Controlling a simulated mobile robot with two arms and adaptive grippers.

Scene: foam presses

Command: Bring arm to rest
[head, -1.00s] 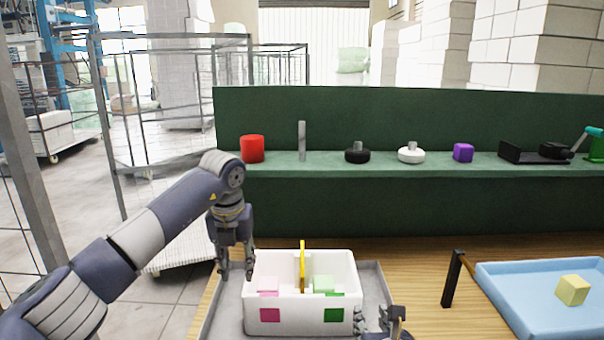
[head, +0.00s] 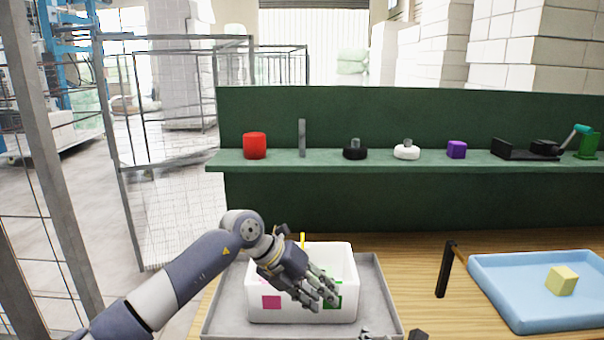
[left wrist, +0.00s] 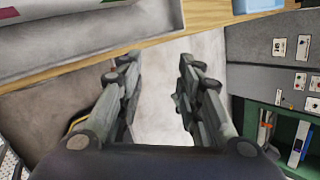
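My left arm reaches in from the left in the head view. Its left gripper (head: 318,292) is in front of the white box (head: 262,312) and hides part of its front. In the left wrist view the two fingers of the left gripper (left wrist: 152,72) stand apart with nothing between them, and floor shows through the gap. Only a small part of my right gripper (head: 378,335) shows at the bottom edge of the head view, so its opening cannot be made out.
The white box stands in a grey tray (head: 228,305) on a wooden table (head: 425,270). A black upright post (head: 445,270) and a blue tray (head: 510,300) with a yellow foam block (head: 561,280) are to the right. A green shelf (head: 380,165) with several objects runs behind.

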